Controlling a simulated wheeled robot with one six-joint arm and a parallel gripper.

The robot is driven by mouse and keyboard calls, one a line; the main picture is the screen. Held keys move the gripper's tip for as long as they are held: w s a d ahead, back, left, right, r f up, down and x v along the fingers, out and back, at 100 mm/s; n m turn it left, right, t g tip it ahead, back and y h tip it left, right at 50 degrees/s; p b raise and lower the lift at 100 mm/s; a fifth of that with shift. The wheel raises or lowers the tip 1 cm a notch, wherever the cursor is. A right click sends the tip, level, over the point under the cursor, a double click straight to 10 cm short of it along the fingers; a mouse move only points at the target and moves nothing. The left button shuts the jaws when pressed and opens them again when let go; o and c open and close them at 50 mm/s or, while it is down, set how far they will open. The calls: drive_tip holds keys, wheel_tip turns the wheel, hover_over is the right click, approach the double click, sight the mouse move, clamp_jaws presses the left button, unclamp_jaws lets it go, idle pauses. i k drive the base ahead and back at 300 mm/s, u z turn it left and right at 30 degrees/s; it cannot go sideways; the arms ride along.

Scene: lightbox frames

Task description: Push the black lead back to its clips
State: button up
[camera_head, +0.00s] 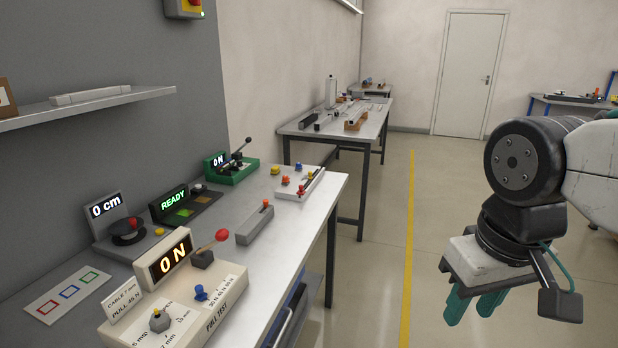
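I cannot pick out a black lead or its clips for sure in this view. My gripper (471,308) hangs at the right over the open floor, pointing down, with two teal fingers. The fingers stand apart with nothing between them. It is well to the right of the near workbench (318,204) and touches nothing.
The near bench bears a cream pull tester (222,288) reading 0 N, a READY unit (180,206), a 0 cm unit (127,228), a green press (232,172) and a grey block (255,224). A farther bench (372,127) stands behind. Floor (375,270) beside the near bench is clear.

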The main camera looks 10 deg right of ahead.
sight(311, 175)
drive_tip(key=z, duration=0.05)
drive_tip(key=k, duration=0.6)
drive_tip(key=z, duration=0.4)
drive_tip(key=i, duration=1.5)
drive_tip(key=u, duration=0.65)
